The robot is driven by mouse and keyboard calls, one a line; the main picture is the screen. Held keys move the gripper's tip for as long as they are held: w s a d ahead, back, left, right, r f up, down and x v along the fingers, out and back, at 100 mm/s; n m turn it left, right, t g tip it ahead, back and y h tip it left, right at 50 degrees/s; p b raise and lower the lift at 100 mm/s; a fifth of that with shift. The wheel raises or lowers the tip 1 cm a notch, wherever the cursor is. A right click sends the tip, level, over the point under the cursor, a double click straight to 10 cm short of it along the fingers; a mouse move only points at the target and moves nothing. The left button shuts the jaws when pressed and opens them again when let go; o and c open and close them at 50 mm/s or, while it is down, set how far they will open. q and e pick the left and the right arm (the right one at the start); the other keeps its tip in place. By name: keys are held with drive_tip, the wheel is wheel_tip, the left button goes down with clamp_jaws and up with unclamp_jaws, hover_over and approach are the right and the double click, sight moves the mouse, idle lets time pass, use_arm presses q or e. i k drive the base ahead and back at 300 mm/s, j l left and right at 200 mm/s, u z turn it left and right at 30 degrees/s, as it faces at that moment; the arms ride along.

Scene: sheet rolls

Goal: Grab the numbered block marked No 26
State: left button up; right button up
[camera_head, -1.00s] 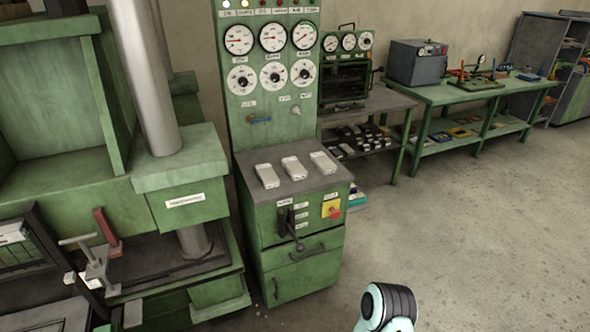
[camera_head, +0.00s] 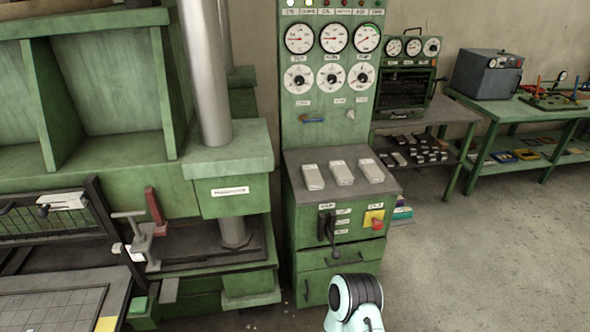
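Several small dark and light blocks (camera_head: 420,147) lie in rows on the lower shelf of the bench right of the gauge cabinet. Three pale grey blocks stand on the green cabinet's sloped top: left (camera_head: 313,177), middle (camera_head: 341,172) and right (camera_head: 371,170). No number can be read on any of them, so I cannot tell which is No 26. A rounded pale teal and black part of my arm shows at the bottom, in front of the green cabinet. Neither gripper's fingers are in view.
The green gauge cabinet (camera_head: 340,240) has a lever and a red knob on its front. A green press (camera_head: 228,165) with a steel column stands to its left. A gridded plate (camera_head: 50,310) lies at bottom left. Open concrete floor (camera_head: 480,260) spreads to the right.

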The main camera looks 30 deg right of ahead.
sight(342, 176)
drive_tip(key=l+u, duration=0.45)
drive_tip(key=k+l+u, duration=0.15)
drive_tip(key=l+u, duration=0.35)
drive_tip(key=k+l+u, duration=0.2)
drive_tip(key=l, duration=0.25)
drive_tip(key=k+l+u, duration=0.15)
drive_tip(key=k+l, duration=0.15)
drive_tip(key=l, duration=0.1)
